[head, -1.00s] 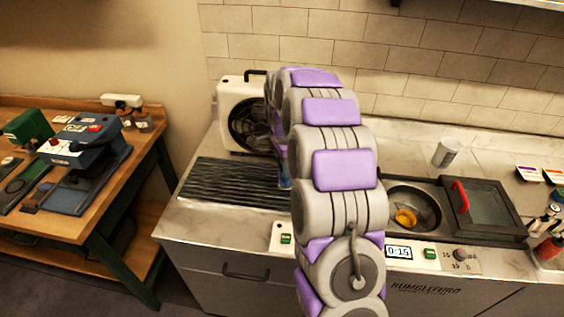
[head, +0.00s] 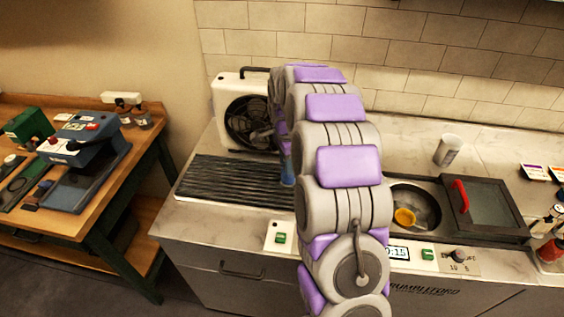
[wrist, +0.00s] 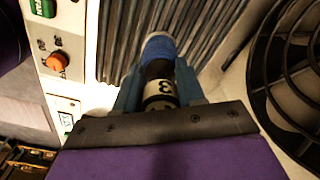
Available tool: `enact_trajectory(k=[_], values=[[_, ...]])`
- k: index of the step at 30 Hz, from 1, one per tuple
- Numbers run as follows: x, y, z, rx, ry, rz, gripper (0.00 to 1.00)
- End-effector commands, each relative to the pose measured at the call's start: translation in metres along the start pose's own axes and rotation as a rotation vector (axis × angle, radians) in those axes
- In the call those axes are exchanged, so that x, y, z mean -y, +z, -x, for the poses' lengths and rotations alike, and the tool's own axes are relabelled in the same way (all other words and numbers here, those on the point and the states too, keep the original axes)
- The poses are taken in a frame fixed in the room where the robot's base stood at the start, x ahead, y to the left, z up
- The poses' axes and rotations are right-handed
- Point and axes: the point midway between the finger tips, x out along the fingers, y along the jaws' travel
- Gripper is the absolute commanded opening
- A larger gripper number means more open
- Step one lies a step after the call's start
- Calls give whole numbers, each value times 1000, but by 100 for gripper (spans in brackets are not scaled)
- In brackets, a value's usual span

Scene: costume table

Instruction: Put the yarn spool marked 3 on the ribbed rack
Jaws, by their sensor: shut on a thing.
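The yarn spool marked 3 (wrist: 160,88) has a blue end, a dark middle and a white band with a black 3. In the wrist view my gripper (wrist: 158,95) is shut on it, with a blue finger on each side. The ribbed rack (wrist: 200,30) lies beyond the spool in that view; I cannot tell whether they touch. In the head view the dark rack (head: 225,183) lies on the counter left of my arm. A small blue part shows at its right edge beside my arm, which hides most of the gripper and spool.
A fan (head: 243,112) stands behind the rack, close to my arm; its grille (wrist: 295,80) shows at right in the wrist view.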

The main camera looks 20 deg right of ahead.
Motion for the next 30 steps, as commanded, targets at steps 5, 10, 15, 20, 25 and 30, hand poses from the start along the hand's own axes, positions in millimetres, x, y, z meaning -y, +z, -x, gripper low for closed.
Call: enact_trajectory(k=[5, 10, 15, 20, 25, 30], values=[[0, 10, 1, -8, 0, 2, 0], [-1, 15, 0, -14, 0, 4, 0], [0, 8, -4, -6, 0, 1, 0], [0, 2, -6, -1, -1, 1, 0], [0, 5, -7, -4, -1, 1, 0], [0, 11, -6, -10, 1, 2, 44]])
